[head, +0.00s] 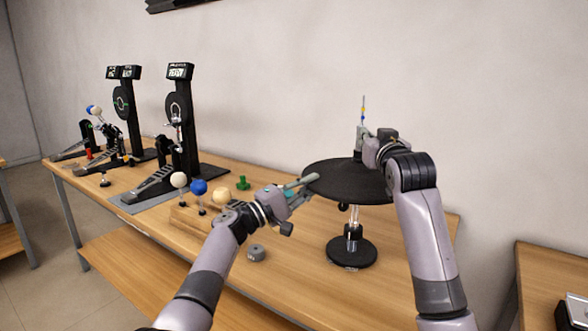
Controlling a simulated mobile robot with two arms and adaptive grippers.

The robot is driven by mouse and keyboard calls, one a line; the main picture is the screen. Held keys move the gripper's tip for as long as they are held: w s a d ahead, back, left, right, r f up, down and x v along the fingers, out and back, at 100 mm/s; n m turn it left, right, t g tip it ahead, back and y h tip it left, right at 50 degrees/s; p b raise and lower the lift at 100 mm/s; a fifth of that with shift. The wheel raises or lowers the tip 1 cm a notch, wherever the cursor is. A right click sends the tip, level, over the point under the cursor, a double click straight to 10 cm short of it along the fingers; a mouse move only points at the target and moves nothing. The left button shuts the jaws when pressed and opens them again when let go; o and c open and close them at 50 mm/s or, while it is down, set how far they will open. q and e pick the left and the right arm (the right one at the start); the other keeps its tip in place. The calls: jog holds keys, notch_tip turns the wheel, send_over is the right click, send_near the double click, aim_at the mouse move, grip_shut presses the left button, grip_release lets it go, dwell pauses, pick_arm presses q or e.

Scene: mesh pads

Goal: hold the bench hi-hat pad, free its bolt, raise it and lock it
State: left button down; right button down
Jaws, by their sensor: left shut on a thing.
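The bench hi-hat pad (335,182) is a black round disc, roughly level on a silver stand with a round black base (352,252). My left gripper (306,184) is shut on the pad's left rim. A thin upright rod (363,108) with yellow and blue marks rises above the pad's centre. My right gripper (362,138) is beside this rod, above the far part of the pad. Its fingers are mostly hidden by its own body, so I cannot tell their opening. The bolt is not clearly visible behind that gripper.
Two kick pad towers (180,110) with pedals stand at the left of the wooden bench (290,265). Several ball-headed beaters (198,187) stand in a wooden block. Another table (548,270) is at right.

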jog(key=n, duration=0.4)
jog(key=shift+d, duration=0.15)
jog(key=n, duration=0.4)
jog(key=shift+n, duration=0.3)
jog(key=n, duration=0.8)
jog(key=c, duration=1.7)
grip_release()
jog(key=s, duration=1.2)
jog(key=shift+d, duration=0.3)
